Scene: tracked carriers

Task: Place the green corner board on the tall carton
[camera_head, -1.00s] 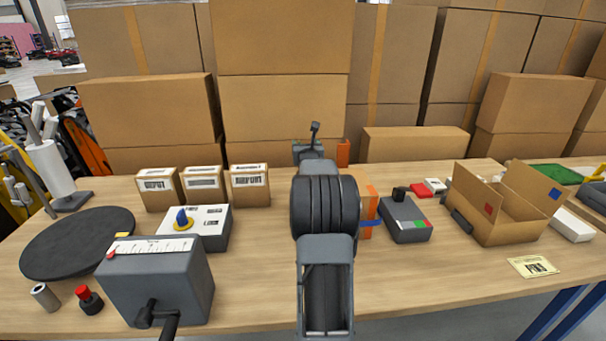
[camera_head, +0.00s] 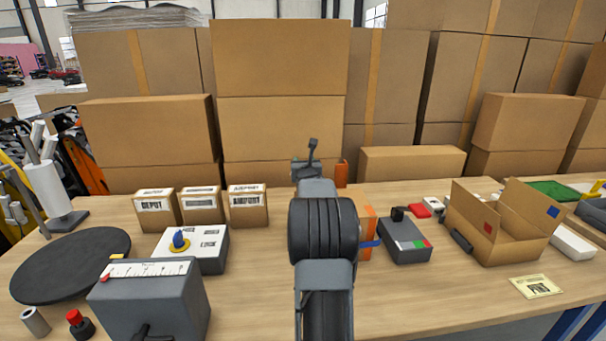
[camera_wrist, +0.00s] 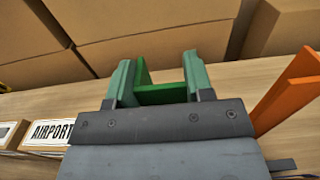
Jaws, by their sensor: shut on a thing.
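My gripper (camera_wrist: 160,88) is shut on the green corner board (camera_wrist: 160,96), a bright green angled piece between its two teal fingers in the wrist view. In the head view my gripper (camera_head: 306,172) is above the back of the table, in front of the stacked cartons, and the board is too small or hidden to make out. A tall stack of brown cartons (camera_head: 280,60) stands behind it. Small labelled cartons stand to its left, the nearest marked AIRPORT (camera_head: 248,208). I cannot tell which one is the tall carton.
An orange upright piece (camera_wrist: 286,92) is close on the right of my gripper. A grey device (camera_head: 404,240) and an open carton (camera_head: 495,238) stand farther right. A grey scale box (camera_head: 150,300) and a black turntable (camera_head: 70,262) are at left.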

